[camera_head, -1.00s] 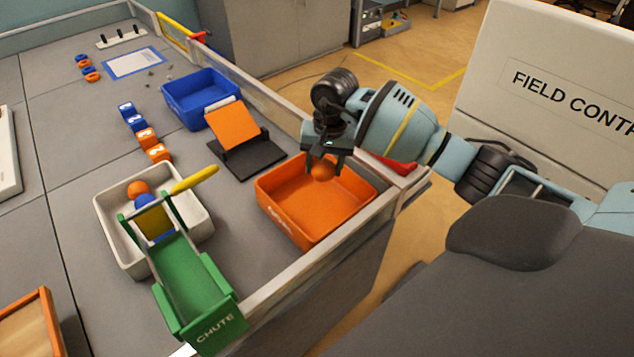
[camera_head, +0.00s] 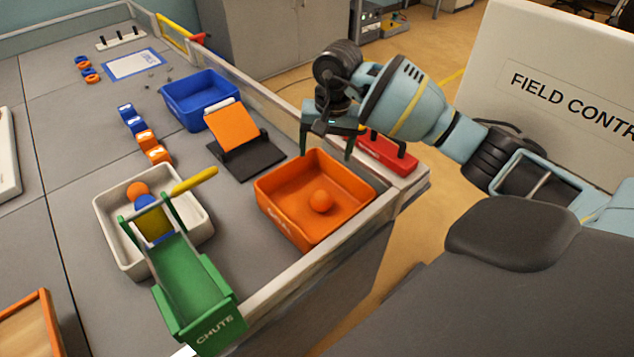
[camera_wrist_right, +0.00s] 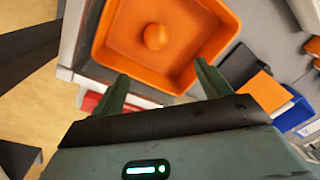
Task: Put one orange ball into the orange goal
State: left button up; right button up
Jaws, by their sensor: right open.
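The orange goal (camera_head: 286,232) is an open square bin near the table's right corner. One orange ball (camera_head: 321,201) rests on its floor; it also shows in the right wrist view (camera_wrist_right: 155,37). My right gripper (camera_head: 328,152) is open and empty, above the back rim of the goal and apart from the ball. In the right wrist view its two green fingers (camera_wrist_right: 160,88) are spread wide. Another orange ball (camera_head: 138,189) sits in the pale bin (camera_head: 116,238) at the left, beside a blue ball (camera_head: 148,202) partly hidden by the chute frame. My left gripper is not in view.
A green chute (camera_head: 196,287) with a yellow handle (camera_head: 195,180) stands in front of the pale bin. A blue bin (camera_head: 183,113) and an orange ramp on a black base (camera_head: 247,158) lie behind the goal. A red item with a black handle (camera_head: 388,153) sits right of it.

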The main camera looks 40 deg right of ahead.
notch_tip(320, 180, up, 2)
jog(key=shift+r, duration=0.15)
jog(key=shift+s, duration=0.1)
dwell(0.6)
